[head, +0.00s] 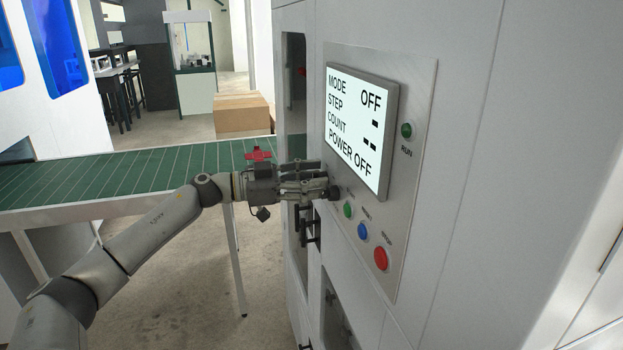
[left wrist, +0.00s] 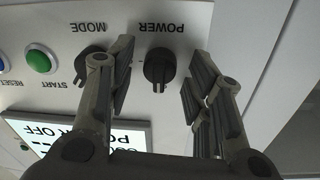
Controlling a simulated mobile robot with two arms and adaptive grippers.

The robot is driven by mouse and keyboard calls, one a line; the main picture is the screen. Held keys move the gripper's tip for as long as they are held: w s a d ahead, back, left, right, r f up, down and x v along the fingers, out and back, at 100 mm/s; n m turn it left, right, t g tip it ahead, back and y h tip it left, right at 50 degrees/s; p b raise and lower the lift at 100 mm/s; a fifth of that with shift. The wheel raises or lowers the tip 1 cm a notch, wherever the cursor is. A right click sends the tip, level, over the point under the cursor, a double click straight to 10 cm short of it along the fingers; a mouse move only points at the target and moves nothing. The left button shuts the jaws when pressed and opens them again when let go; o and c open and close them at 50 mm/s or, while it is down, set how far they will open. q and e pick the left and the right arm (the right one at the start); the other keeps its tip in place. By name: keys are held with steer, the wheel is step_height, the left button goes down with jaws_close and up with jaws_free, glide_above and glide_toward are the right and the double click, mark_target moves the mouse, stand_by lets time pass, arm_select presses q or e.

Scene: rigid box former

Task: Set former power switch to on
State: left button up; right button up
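The former's power switch is a black rotary knob (left wrist: 160,68) under the POWER label, which appears upside down in the left wrist view. My left gripper (left wrist: 160,82) is open, with one finger on each side of the knob and visible gaps between. In the head view my left gripper (head: 312,186) is at the panel's left edge and hides the power knob. The MODE knob (left wrist: 90,55) is partly covered by a finger in the wrist view. The display (head: 360,128) reads MODE OFF and POWER OFF. My right gripper is not in view.
Green (head: 347,209), blue (head: 362,232) and red (head: 381,258) buttons sit below the display on the control panel (head: 410,210). A green RUN lamp (head: 406,130) is at its right. A green conveyor (head: 110,178) stands left of the machine, with a cardboard box (head: 243,113) behind.

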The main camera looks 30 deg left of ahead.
arm_select(q)
steer(key=c, duration=0.9)
steer(key=shift+o, duration=0.2)
steer(key=shift+m, duration=0.4)
steer(key=m+b, duration=0.1)
steer(key=m, duration=0.4)
steer(key=shift+y, duration=0.3)
steer(key=m+b, duration=0.2)
steer(key=m, duration=0.3)
steer(key=shift+m+b, duration=0.3)
steer(key=shift+m, duration=0.1)
steer(key=m+b, duration=0.3)
steer(key=m, duration=0.2)
steer(key=shift+s+d+y, duration=0.1)
steer(key=shift+y, duration=0.2)
steer(key=shift+m, duration=0.5)
